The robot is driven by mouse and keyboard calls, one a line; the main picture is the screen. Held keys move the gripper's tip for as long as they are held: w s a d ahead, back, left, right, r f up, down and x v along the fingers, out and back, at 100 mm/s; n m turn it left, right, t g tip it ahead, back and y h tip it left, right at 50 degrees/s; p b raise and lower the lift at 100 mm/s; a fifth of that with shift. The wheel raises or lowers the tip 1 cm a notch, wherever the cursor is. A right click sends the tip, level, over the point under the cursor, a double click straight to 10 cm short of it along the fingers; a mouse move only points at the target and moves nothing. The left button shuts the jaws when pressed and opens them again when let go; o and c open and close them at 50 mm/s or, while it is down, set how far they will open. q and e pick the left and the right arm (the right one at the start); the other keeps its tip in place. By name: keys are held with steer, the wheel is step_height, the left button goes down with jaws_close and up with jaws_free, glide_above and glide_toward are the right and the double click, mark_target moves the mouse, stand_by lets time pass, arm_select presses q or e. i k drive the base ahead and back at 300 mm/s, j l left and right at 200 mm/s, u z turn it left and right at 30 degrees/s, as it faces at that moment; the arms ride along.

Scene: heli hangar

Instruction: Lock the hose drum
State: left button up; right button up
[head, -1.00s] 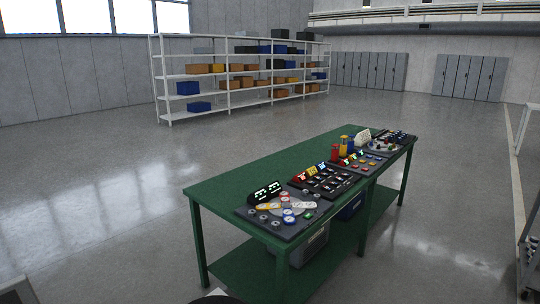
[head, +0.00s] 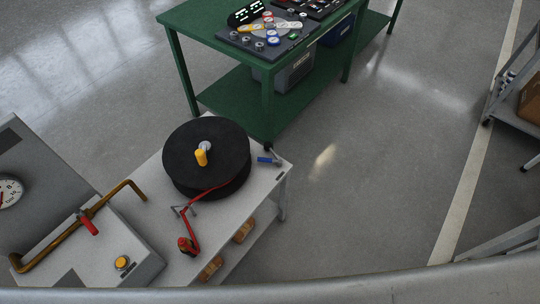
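The hose drum (head: 222,150) is a black round reel lying flat on a light grey bench. A yellow crank knob (head: 201,157) stands up near its grey hub. A red hose (head: 194,225) leaves the drum's front edge, passes a small grey bracket (head: 183,210) and ends in a red-and-black nozzle (head: 187,246). A small blue-handled lever (head: 267,160) sits on the bench just right of the drum. Whether it is engaged with the drum I cannot tell. Neither of my grippers is in view.
The bench (head: 270,185) has a lower shelf with brown blocks (head: 243,231). Left are a brass pipe with a red lever (head: 88,226), a yellow button (head: 122,263) and a gauge (head: 9,192). A green table (head: 185,17) stands behind. Floor to the right is open.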

mark_target(269, 161)
steer(key=i+l+u, duration=0.4)
steer(key=i+l, duration=0.45)
